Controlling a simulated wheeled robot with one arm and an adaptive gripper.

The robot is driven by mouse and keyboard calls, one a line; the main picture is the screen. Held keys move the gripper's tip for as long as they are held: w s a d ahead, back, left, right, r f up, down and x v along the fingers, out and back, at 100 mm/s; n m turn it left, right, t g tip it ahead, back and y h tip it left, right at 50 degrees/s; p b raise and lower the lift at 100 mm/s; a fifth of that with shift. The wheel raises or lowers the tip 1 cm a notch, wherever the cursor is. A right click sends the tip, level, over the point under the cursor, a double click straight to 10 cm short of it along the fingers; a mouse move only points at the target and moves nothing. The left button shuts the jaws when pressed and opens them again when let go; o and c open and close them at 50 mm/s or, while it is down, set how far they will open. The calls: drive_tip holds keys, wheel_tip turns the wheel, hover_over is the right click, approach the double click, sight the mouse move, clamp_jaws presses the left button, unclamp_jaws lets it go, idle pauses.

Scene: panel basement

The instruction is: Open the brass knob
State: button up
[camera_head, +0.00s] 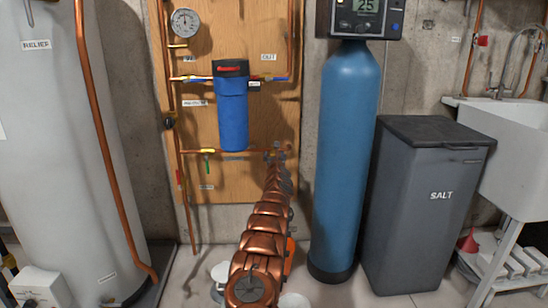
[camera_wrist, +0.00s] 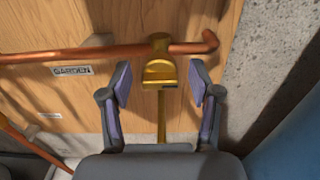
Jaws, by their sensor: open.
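The brass knob (camera_wrist: 160,72) is in the wrist view, on a brass valve body on a horizontal copper pipe (camera_wrist: 90,54), with a brass stem hanging below it. My gripper (camera_wrist: 160,86) is open, with one finger left and one right of the knob. A gap shows on both sides; I see no contact. In the head view my gripper (camera_head: 277,154) is at the low copper pipe on the wooden panel, at the end of my copper-coloured arm. The knob cannot be told apart there.
A "GARDEN" label (camera_wrist: 72,70) sits under the pipe on the wooden panel (camera_head: 262,100). A blue filter housing (camera_head: 232,112) hangs up and left of my gripper. A tall blue tank (camera_head: 342,150) stands close on the right. A pale wall (camera_wrist: 258,60) borders the panel.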

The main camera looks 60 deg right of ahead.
drive_tip(key=shift+w+d+f, duration=0.15)
drive_tip(key=shift+w+d, duration=0.1)
drive_tip(key=shift+d, duration=0.05)
idle(0.4)
drive_tip(key=c, duration=1.1)
